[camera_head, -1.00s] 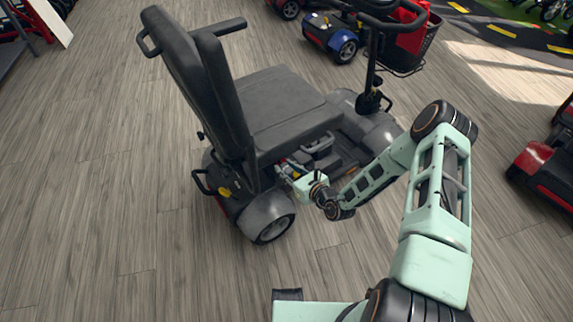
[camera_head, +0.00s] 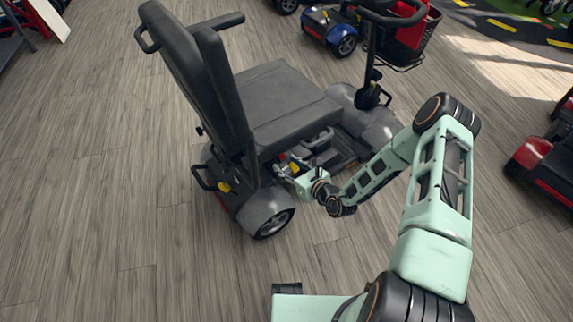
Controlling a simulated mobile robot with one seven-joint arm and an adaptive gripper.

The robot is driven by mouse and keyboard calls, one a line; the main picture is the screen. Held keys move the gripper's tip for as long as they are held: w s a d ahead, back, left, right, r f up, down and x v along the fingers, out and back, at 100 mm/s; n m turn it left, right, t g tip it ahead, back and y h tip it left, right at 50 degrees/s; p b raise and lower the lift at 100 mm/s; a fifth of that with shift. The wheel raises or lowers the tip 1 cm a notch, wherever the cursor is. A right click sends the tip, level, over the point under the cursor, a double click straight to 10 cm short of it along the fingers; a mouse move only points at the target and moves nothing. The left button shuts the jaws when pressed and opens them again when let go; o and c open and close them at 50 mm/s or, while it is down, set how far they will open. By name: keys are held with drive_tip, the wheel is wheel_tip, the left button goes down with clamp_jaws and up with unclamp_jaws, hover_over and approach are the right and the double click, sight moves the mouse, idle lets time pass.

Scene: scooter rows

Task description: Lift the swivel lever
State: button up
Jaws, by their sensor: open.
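A grey mobility scooter with a dark padded seat (camera_head: 285,105) stands on the floor in the head view. My gripper (camera_head: 285,166) reaches in under the near side edge of the seat, just above the rear wheel cover. Its fingers are open and look empty. A small yellow-marked part (camera_head: 294,168) shows beside the fingers under the seat. I cannot tell whether it is the swivel lever, or whether the fingers touch it. The lever is not clearly made out; the seat and my gripper hide much of that area.
The scooter's backrest (camera_head: 190,75) rises to the left, and its rear wheel (camera_head: 273,224) is just below my gripper. The steering column (camera_head: 371,75) stands beyond the seat. A red scooter (camera_head: 545,160) is at the right edge.

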drive_tip(key=v, duration=1.1)
